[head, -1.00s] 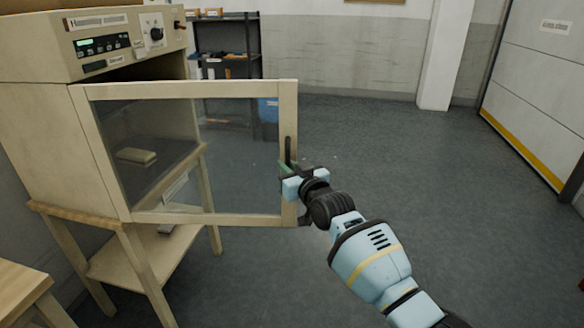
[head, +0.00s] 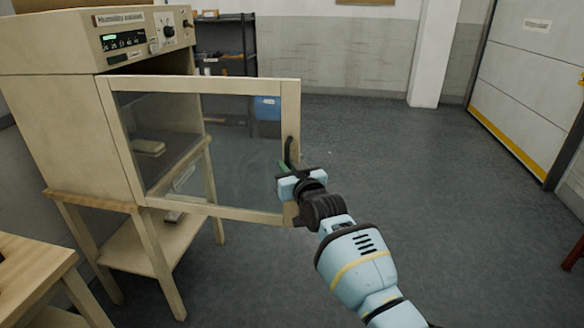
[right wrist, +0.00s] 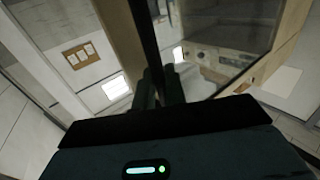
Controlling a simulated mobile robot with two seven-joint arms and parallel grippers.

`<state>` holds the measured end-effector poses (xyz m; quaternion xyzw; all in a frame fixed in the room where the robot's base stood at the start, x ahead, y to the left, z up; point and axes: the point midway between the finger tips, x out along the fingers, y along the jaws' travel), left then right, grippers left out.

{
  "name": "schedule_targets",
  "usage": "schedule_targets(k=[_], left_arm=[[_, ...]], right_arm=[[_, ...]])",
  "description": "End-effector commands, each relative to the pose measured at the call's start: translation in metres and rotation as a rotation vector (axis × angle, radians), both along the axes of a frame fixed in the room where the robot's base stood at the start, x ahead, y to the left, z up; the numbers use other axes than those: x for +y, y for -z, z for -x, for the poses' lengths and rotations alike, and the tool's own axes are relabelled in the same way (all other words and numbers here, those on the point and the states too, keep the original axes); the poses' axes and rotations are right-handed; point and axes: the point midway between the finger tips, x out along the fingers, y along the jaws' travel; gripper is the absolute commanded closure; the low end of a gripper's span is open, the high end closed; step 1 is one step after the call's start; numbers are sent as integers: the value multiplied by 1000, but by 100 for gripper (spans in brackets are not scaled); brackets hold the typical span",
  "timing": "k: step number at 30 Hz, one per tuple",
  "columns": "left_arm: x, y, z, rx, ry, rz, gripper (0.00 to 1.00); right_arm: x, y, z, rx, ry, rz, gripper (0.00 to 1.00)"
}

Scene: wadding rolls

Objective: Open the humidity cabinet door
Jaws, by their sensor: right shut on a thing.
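The humidity cabinet (head: 62,130) stands at the left on a wooden stand, with its control panel on top. Its framed glass door (head: 205,86) is swung partly open and stands out to the right of the cabinet body. A dark handle (head: 289,152) is on the door's free edge. My right gripper (head: 286,170) is shut on the handle; in the right wrist view the fingers (right wrist: 160,90) close around the dark bar. My left gripper is not in view.
The stand (head: 150,250) has a lower shelf. A wooden table (head: 35,265) is at the lower left. A dark shelf rack (head: 226,45) stands behind. A reddish stool (head: 575,255) is cut off at the right edge. The grey floor (head: 430,170) is clear.

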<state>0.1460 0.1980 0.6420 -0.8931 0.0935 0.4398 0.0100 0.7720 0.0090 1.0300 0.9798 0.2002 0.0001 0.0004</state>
Motion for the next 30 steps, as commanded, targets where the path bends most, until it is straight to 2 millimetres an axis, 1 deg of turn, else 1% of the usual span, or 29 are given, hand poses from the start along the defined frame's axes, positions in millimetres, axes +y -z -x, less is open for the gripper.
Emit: schedule_targets(k=[1,2,17,18,21,30], left_arm=[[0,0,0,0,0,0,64],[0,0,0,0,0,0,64],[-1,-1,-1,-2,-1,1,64],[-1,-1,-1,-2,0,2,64],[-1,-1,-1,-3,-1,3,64],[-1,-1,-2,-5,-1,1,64]], right_arm=[[5,-2,1,-4,-5,-2,100],[6,-3,1,-4,-4,-2,100],[7,-3,1,-5,-3,0,100],[7,-3,1,-5,-3,0,82],[6,-3,1,-5,-1,-1,70],[4,-2,1,-3,2,-1,70]])
